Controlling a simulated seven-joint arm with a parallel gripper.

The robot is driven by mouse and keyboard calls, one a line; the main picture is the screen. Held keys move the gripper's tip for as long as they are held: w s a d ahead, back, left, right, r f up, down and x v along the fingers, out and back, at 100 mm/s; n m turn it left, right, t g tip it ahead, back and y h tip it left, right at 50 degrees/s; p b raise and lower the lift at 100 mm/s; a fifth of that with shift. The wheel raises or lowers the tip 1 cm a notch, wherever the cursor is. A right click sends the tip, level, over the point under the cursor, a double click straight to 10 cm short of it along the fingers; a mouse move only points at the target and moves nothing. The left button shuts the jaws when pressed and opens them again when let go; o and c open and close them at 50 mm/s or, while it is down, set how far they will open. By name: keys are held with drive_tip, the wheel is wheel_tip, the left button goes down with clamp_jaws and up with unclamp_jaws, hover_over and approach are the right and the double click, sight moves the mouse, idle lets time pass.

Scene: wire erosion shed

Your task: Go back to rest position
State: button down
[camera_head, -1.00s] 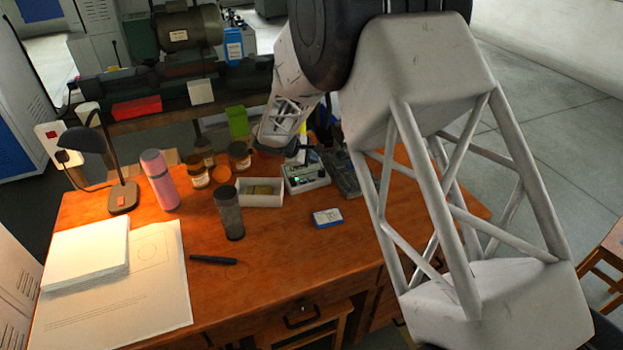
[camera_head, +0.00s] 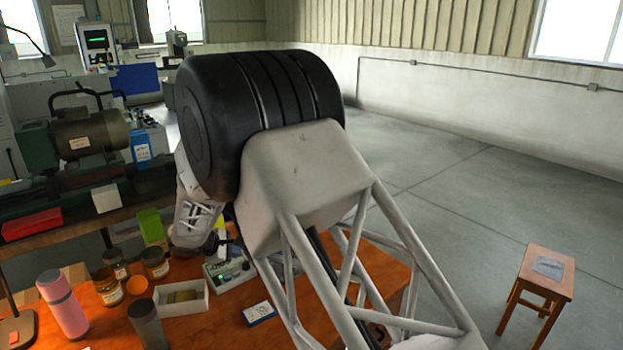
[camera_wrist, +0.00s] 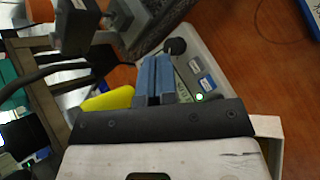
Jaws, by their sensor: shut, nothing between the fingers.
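My gripper (camera_wrist: 153,80) shows in the wrist view as two blue-grey fingers side by side, shut with nothing between them. They point at a pale control box (camera_wrist: 208,62) with a green light, and overlap it in the picture; I cannot tell the exact gap. In the head view my arm runs from the lower right up to a large black joint, then down towards the back of the desk. The gripper is not clearly visible there. The control box (camera_head: 232,272) stands on the wooden desk (camera_head: 217,325), partly behind my arm.
A white tray (camera_head: 198,304), a blue-edged box (camera_head: 259,313), jars (camera_head: 107,287), a dark cylinder (camera_head: 148,327) and a pink bottle (camera_head: 63,303) stand on the desk. In the wrist view, a yellow object (camera_wrist: 108,99) and dark cable lie near the fingers. A wooden stool (camera_head: 540,286) stands right on open floor.

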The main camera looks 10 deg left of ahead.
drive_tip(key=s+d+r+m+g, duration=0.1)
drive_tip(key=s+d+r+m, duration=0.1)
drive_tip(key=d+r, duration=0.55)
drive_tip(key=s+d+r+m+g, duration=0.1)
drive_tip(key=s+d+r+m, duration=0.25)
drive_tip(key=d, duration=0.65)
drive_tip(key=s+d+r+m+g, duration=0.1)
drive_tip(key=d+r+m, duration=0.1)
drive_tip(key=d+r, duration=0.5)
drive_tip(key=s+d+r+m+g+y, duration=0.1)
drive_tip(key=s+d+r+m, duration=0.15)
drive_tip(key=s+d, duration=0.45)
drive_tip(key=s+d+r+m+g+y, duration=0.1)
drive_tip(key=s+d+r+m, duration=0.15)
drive_tip(key=s+d, duration=0.5)
drive_tip(key=s+d+m+y, duration=0.1)
drive_tip(key=s+d+m, duration=0.1)
drive_tip(key=s+d, duration=0.2)
drive_tip(key=s+d+m+y, duration=0.1)
drive_tip(key=s+d, duration=0.3)
drive_tip(key=s, duration=0.7)
drive_tip(key=s+d+r+m+y, duration=0.1)
drive_tip(key=s+d+m+y, duration=0.1)
drive_tip(key=s, duration=0.5)
drive_tip(key=shift+s+d+m+t, duration=0.2)
drive_tip(key=shift+d+m+t, duration=0.1)
drive_tip(key=shift+d+m, duration=0.75)
